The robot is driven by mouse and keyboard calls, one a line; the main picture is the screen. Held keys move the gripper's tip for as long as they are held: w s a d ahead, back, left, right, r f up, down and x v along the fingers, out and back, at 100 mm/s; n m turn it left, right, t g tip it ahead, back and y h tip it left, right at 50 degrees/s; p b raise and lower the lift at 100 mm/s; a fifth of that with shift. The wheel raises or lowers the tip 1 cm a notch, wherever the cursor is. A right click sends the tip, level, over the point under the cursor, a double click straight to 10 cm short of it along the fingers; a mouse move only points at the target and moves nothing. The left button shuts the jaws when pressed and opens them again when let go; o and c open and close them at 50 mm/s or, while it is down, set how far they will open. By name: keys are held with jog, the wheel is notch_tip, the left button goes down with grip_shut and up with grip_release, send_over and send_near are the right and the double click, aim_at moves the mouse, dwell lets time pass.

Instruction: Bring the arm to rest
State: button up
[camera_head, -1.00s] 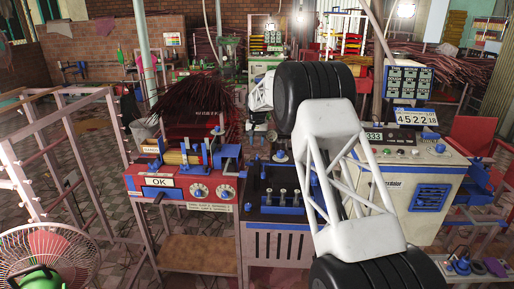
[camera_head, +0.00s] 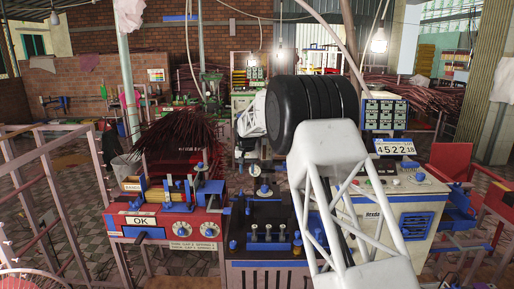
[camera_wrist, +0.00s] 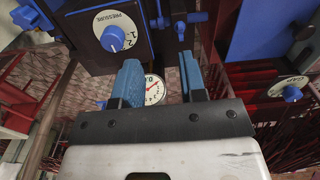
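My gripper (camera_wrist: 162,78) shows in the wrist view as two blue fingers held apart, with nothing between their tips. A small dial gauge (camera_wrist: 154,90) shows behind the gap, apart from the fingers. A PRESSURE panel (camera_wrist: 117,32) with a blue knob is just beyond the left finger. In the head view my arm (camera_head: 335,190) rises from the bottom, bends at a black joint and reaches forward over the machines. The gripper is small and hard to make out there.
A red extruder (camera_head: 165,222) with an OK sign is at the left. A dark block with blue-based posts (camera_head: 268,232) stands in the middle. A white cabinet (camera_head: 412,222) with a 4522 display (camera_head: 395,147) is at the right. Dark stick bundles (camera_head: 180,137) lie behind.

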jog(key=s+d+r, duration=0.5)
jog(key=s+r, duration=0.1)
jog(key=s, duration=0.5)
jog(key=s+d+r+t, duration=0.1)
jog(key=s+d+r, duration=0.45)
jog(key=s, duration=0.65)
jog(key=s+d+r, duration=0.5)
jog(key=s+r, duration=0.1)
jog(key=s, duration=0.5)
jog(key=s+d+f, duration=0.2)
jog(key=s, duration=1)
jog(key=s+d+f+t, duration=0.1)
jog(key=s+d+f, duration=0.2)
jog(key=s, duration=1)
jog(key=s+d+f, duration=0.2)
jog(key=s+f, duration=0.1)
jog(key=s, duration=0.9)
jog(key=shift+s+d+f, duration=0.15)
jog(key=shift+d+f, duration=0.05)
jog(key=shift+d, duration=0.2)
